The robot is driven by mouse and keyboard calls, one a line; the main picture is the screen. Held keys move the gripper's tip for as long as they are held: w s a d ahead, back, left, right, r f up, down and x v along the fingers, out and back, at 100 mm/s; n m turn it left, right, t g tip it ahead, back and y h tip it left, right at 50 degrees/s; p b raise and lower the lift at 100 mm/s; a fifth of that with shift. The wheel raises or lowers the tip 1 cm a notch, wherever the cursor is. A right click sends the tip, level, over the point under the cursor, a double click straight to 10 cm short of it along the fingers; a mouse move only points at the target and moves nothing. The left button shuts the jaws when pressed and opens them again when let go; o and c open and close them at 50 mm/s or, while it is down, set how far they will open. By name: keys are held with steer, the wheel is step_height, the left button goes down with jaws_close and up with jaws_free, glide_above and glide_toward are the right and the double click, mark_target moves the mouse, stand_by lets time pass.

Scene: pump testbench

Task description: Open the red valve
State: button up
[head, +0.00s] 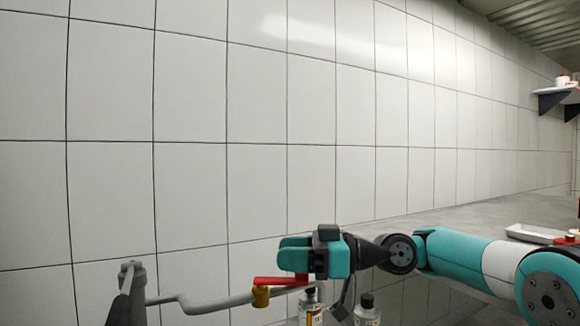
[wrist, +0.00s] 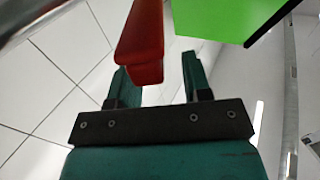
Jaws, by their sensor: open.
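The red valve handle (head: 284,281) is a red lever on a brass-coloured valve body (head: 261,297), fitted to a grey pipe (head: 205,304) in the head view. My gripper (head: 281,250) is just above the lever, pointing left. In the wrist view, my gripper (wrist: 158,68) is open with its two green fingers apart. The red handle (wrist: 141,40) reaches down from the top to the tip of the left finger and overlaps it. I cannot tell whether it touches that finger. The gap towards the right finger is empty.
A bright green panel (wrist: 225,15) is close by at the upper right of the wrist view. Bottles (head: 367,312) stand below my arm in the head view. A white tray (head: 530,233) lies at the right. The tiled wall (head: 190,180) is behind.

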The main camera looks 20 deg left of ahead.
mark_target(291, 280)
step_height(291, 280, up, 17)
steer(key=p, duration=0.7)
steer(key=shift+f, duration=0.1)
